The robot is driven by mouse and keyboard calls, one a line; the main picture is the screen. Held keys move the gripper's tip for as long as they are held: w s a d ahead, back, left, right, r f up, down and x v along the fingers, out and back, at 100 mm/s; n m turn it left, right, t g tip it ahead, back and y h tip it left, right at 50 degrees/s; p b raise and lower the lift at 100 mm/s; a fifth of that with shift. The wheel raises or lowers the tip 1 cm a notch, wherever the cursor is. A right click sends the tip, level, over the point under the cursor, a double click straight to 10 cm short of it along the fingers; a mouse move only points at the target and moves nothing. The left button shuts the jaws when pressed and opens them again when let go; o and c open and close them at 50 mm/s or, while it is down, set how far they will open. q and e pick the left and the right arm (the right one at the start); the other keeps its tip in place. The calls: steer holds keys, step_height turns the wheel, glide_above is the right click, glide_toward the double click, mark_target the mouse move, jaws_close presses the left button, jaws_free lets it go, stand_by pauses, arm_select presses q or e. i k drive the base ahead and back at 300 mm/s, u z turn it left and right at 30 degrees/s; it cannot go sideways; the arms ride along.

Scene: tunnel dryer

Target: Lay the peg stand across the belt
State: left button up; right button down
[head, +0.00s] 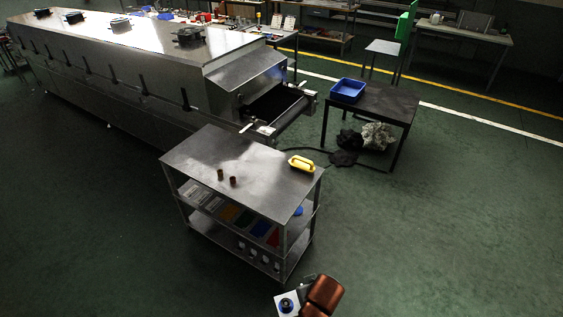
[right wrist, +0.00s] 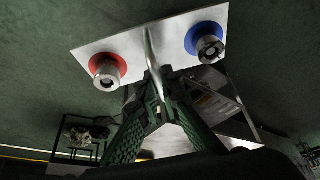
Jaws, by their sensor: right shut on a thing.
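The peg stand (right wrist: 132,44) shows in the right wrist view as a pale metal plate with two short metal pegs, one in a red ring and one in a blue ring. A thin upright fin stands at its middle. My right gripper (right wrist: 158,84) is shut on this fin. In the head view, part of the peg stand (head: 279,299) with its blue ring shows at the bottom edge, held in front of the cart; the rest is cut off or hidden. The dark belt (head: 273,106) sticks out of the tunnel dryer's near end, well away from the stand. My left gripper is not in view.
A steel cart (head: 225,160) with two brown cylinders (head: 226,177) and a yellow-rimmed thing (head: 302,164) stands between me and the dryer (head: 150,75). A dark table (head: 385,103) with a blue bin (head: 347,90) stands right of the belt. Floor right of the cart is clear.

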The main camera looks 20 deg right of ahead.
mark_target(276, 106)
steer(key=z, duration=1.75)
steer(key=i, duration=5.65)
steer(key=u, duration=1.4)
